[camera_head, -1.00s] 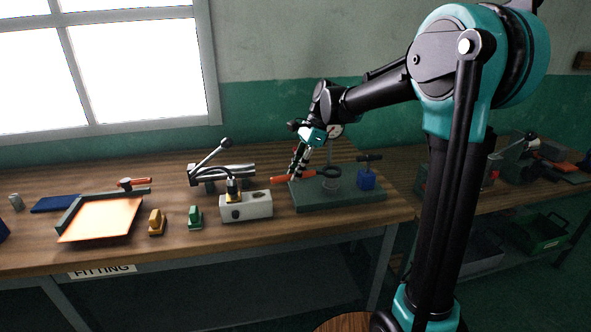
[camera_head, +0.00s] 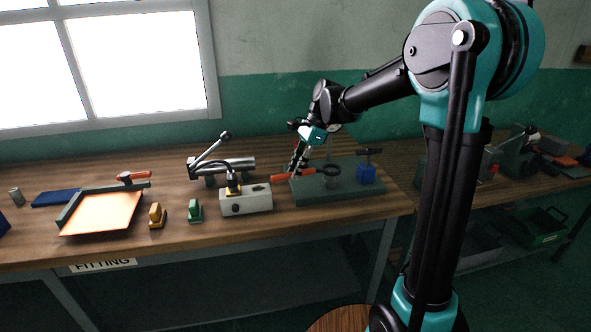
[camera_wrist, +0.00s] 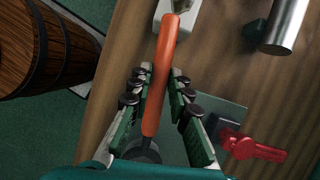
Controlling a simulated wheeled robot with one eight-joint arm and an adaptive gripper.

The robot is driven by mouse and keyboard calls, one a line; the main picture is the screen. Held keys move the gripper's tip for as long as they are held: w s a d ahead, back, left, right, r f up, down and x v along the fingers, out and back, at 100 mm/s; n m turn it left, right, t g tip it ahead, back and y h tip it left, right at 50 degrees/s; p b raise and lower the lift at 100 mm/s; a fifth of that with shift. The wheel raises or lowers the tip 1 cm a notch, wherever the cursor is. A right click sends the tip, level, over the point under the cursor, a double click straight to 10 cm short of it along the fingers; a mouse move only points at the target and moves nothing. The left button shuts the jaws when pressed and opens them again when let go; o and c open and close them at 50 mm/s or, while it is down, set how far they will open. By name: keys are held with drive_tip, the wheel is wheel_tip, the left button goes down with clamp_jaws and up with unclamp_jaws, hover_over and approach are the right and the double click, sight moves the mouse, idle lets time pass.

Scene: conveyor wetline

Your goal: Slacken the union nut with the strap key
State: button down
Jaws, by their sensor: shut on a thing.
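The strap key has an orange handle (camera_head: 293,176) and a dark round loop (camera_head: 331,169). Its loop is at the union nut (camera_head: 331,183), a small grey round fitting on the green base plate (camera_head: 352,195). I cannot tell how snugly the loop sits around it. My gripper (camera_head: 297,170) is shut on the orange handle from above, and the handle sticks out to the left. In the wrist view, the orange handle (camera_wrist: 163,70) runs between the fingers of my gripper (camera_wrist: 154,88). The loop end is mostly hidden at the lower edge there.
A white block (camera_head: 246,202) stands close left of the handle's end. A blue block with a dark T-handle (camera_head: 366,174) stands on the plate at right. A red lever (camera_wrist: 255,148) is beside the fingers. A steel cylinder (camera_head: 236,163), an orange tray (camera_head: 100,215) and small blocks lie left.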

drive_tip(key=shift+f, duration=1.25)
idle(0.3)
drive_tip(key=shift+s+d+n+g+h, duration=0.2)
drive_tip(key=shift+s+d+n, duration=0.25)
drive_tip(key=shift+s+n, duration=0.3)
drive_tip(key=shift+s+d+n+g+h, duration=0.1)
drive_tip(key=shift+s+d+n+g, duration=0.3)
drive_tip(key=shift+s+n, duration=0.3)
drive_tip(key=s+d+n+g+h, duration=0.1)
drive_tip(key=s+d+n+h, duration=0.3)
drive_tip(key=d+n, duration=0.7)
drive_tip(key=shift+s+d+n+g, duration=0.25)
drive_tip(key=shift+d+n+g, duration=0.05)
drive_tip(key=shift+n, duration=0.15)
drive_tip(key=shift+d+h, duration=0.1)
drive_tip(key=shift+h, duration=0.2)
